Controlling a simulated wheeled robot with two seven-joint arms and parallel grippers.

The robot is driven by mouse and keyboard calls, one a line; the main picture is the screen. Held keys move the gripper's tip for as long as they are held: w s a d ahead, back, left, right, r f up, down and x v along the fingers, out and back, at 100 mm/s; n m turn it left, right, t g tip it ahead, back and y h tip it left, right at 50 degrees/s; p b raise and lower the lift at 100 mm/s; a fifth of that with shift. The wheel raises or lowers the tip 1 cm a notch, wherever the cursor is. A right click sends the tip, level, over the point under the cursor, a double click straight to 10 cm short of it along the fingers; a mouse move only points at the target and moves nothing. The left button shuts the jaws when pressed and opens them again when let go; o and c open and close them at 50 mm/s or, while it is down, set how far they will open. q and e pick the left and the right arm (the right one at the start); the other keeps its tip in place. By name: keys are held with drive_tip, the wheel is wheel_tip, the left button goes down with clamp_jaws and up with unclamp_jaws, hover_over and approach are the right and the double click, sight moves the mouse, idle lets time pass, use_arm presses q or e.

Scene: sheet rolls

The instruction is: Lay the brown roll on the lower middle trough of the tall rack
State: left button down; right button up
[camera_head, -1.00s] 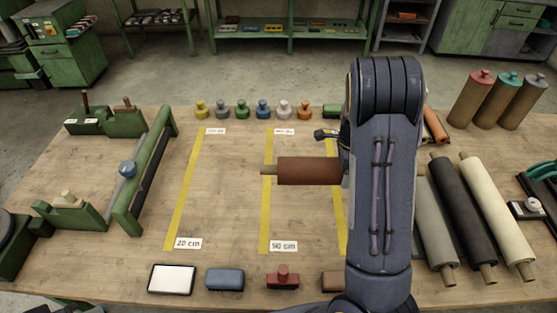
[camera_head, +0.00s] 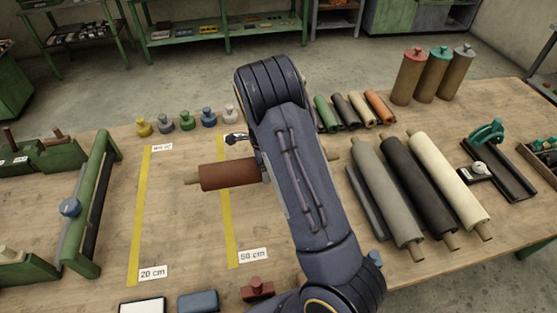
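The brown roll (camera_head: 228,176) lies roughly level across the middle of the table view, its wooden left end past the 50 cm yellow line. My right arm crosses in front and hides its middle and right part. My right gripper (camera_head: 258,160) is at the roll behind my forearm; its fingers are mostly hidden, but the roll moves with it and looks held above the table. My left gripper is out of view. A tall rack with a lower middle trough cannot be made out for sure; a low green stand (camera_head: 95,205) is at the left.
Grey, black (camera_head: 418,190) and cream rolls (camera_head: 450,185) lie on the right. Small coloured rolls (camera_head: 350,110) lie behind them, with upright brown rolls (camera_head: 410,77) at the back right. Knobbed weights (camera_head: 187,121) line the back.

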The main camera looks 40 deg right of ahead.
drive_tip(key=f, duration=0.1)
drive_tip(key=w+a+f, duration=0.1)
drive_tip(key=a+f, duration=0.1)
drive_tip(key=shift+w+f, duration=0.15)
drive_tip(key=shift+w, duration=0.25)
drive_tip(key=shift+w+a+f+b, duration=0.25)
drive_tip(key=shift+a+f+b, duration=0.1)
drive_tip(key=shift+f, duration=0.1)
drive_tip(key=f+b, duration=0.1)
drive_tip(key=f, duration=0.1)
drive_tip(key=f+b, duration=0.1)
drive_tip(key=f, duration=0.1)
drive_tip(key=shift+w+a+b, duration=0.25)
drive_tip(key=shift+b, duration=0.05)
drive_tip(key=shift+r, duration=0.1)
